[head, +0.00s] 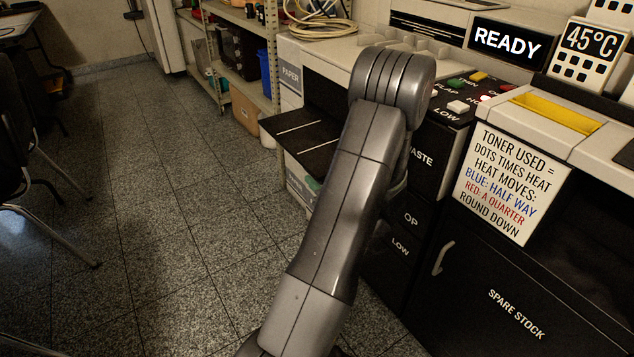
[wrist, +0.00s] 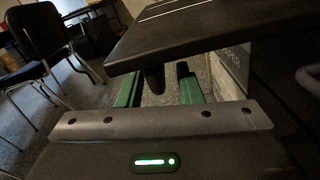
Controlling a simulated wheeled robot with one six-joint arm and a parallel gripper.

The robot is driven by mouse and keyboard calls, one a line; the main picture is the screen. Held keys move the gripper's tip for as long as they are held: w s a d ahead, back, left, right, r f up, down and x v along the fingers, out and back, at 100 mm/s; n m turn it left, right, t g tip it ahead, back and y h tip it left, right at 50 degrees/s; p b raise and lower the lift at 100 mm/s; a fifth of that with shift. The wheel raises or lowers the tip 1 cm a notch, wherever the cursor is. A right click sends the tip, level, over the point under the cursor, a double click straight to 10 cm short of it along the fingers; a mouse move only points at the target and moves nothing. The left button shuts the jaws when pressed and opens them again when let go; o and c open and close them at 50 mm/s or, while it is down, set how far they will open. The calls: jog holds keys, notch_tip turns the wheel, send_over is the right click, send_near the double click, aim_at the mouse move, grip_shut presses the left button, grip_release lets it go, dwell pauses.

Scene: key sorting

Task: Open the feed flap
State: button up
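A black flap (head: 300,138) with white lines sticks out roughly level from the machine's left end, near the PAPER label; I take it for the feed flap. In the wrist view the flap (wrist: 215,28) fills the top right, with a short dark peg (wrist: 154,80) hanging below its near edge. My gripper (wrist: 158,74) is open, its two green fingers apart, one on each side of the peg in the picture. I see gaps beside the peg and cannot tell its depth between the fingers. In the head view my arm hides the gripper.
The machine carries a control panel with coloured buttons (head: 457,107), a READY screen (head: 506,40), a 45°C display (head: 585,38) and a toner notice (head: 511,184). Shelves (head: 238,60) stand behind the flap. Chairs are at the left; the floor (head: 150,200) between is clear.

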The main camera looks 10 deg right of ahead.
jog(key=shift+w+a, duration=0.15)
jog(key=shift+w, duration=0.3)
grip_shut()
jog(key=shift+r, duration=0.15)
